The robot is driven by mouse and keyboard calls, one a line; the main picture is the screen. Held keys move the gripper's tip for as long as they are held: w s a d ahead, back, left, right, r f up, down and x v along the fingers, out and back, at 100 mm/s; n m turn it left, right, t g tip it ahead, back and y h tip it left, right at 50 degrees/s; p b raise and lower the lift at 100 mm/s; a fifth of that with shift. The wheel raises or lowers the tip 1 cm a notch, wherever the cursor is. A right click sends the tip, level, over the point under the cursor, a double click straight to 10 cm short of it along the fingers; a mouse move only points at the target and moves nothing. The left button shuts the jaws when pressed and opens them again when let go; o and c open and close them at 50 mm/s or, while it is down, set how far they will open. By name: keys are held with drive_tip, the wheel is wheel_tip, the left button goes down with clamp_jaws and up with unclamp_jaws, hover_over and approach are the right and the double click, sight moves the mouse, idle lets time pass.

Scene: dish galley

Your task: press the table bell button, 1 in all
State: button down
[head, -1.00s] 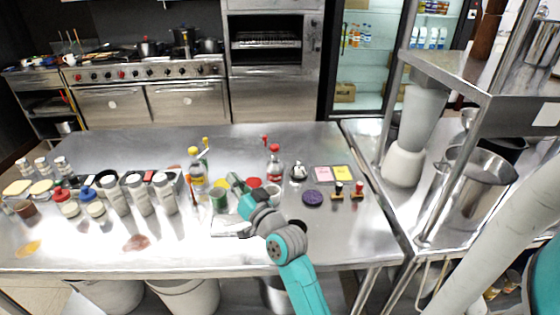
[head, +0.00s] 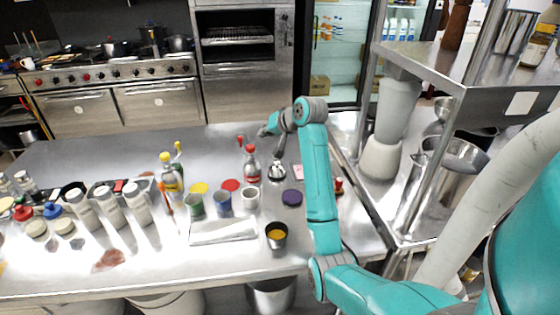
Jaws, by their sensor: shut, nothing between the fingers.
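The table bell (head: 277,172) is a small silver dome with a dark base. It stands on the steel table (head: 130,262), right of the red-capped bottle. My gripper (head: 263,132) is shut and empty. In the head view it appears above and slightly left of the bell, apart from it, near the table's far edge. Its height over the table is hard to judge. The bell's top is in view, but its button is too small to make out clearly.
A red-capped bottle (head: 250,163) stands just left of the bell, and a dark purple disc (head: 292,198) lies in front of it. Several cups and a white tray (head: 222,231) are nearer.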

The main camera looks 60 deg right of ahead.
sight(278, 162)
drive_tip(key=shift+m+g+y, duration=0.3)
drive_tip(key=shift+m+g, duration=0.1)
drive_tip(key=shift+g, duration=0.2)
drive_tip(key=shift+s+d+r, duration=0.2)
drive_tip(key=shift+s+d, duration=1.3)
drive_tip(key=shift+s, duration=0.2)
drive_tip(key=shift+f, duration=4.4)
drive_tip(key=shift+f, duration=0.15)
drive_tip(key=shift+f, duration=0.3)
drive_tip(key=shift+f, duration=0.5)
drive_tip(key=shift+r, duration=0.95)
